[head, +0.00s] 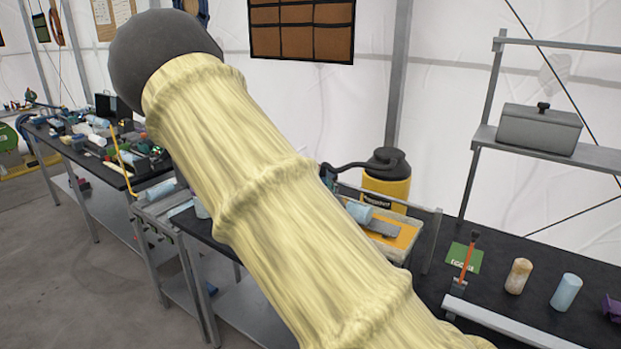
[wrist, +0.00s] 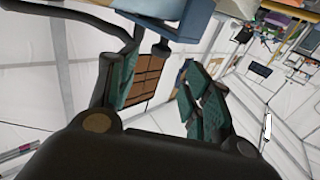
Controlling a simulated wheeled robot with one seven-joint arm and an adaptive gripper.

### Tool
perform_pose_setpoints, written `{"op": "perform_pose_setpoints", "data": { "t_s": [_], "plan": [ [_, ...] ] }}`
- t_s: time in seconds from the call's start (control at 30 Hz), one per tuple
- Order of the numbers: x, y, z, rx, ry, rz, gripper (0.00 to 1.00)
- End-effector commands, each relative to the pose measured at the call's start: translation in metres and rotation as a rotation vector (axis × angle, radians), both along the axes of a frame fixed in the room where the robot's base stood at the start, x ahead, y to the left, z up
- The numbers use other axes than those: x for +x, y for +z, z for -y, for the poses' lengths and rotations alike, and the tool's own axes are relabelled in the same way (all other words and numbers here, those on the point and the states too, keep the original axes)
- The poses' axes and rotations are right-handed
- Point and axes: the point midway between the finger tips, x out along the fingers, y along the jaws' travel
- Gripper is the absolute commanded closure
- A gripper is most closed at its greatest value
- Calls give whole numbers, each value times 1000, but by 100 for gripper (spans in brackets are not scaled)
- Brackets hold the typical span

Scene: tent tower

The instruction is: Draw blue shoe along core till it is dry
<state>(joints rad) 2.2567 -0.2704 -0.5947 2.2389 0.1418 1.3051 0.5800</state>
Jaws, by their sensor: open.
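My gripper (wrist: 165,72) shows in the wrist view with its two green-padded fingers apart and nothing between the pads. In the head view my gripper is not seen; my arm in a pale yellow sleeve covers the middle. I cannot pick out a blue shoe for certain. A light blue cylinder (head: 565,292) stands upright on the right bench, beside a tan mottled cylinder (head: 518,276). Another pale blue cylinder (head: 359,212) lies in a tray with a yellow board. I cannot tell which of these is the core. A blue-grey shape (wrist: 197,20) shows at the wrist view's top.
The black right bench (head: 540,250) also holds a green card (head: 466,260), an orange upright stick (head: 468,262) and a purple item (head: 612,308) at the edge. A yellow tank (head: 387,185) stands behind the tray. A cluttered bench (head: 90,165) is far left. Grey floor is open at lower left.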

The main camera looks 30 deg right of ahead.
Motion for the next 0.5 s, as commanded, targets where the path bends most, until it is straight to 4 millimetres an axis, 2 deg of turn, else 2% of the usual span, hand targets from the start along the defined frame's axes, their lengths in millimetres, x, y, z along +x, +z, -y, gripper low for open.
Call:
{"op": "perform_pose_setpoints", "data": {
  "t_s": [0.5],
  "plan": [
    [72,3,30,0,0,-1,50]
  ]
}}
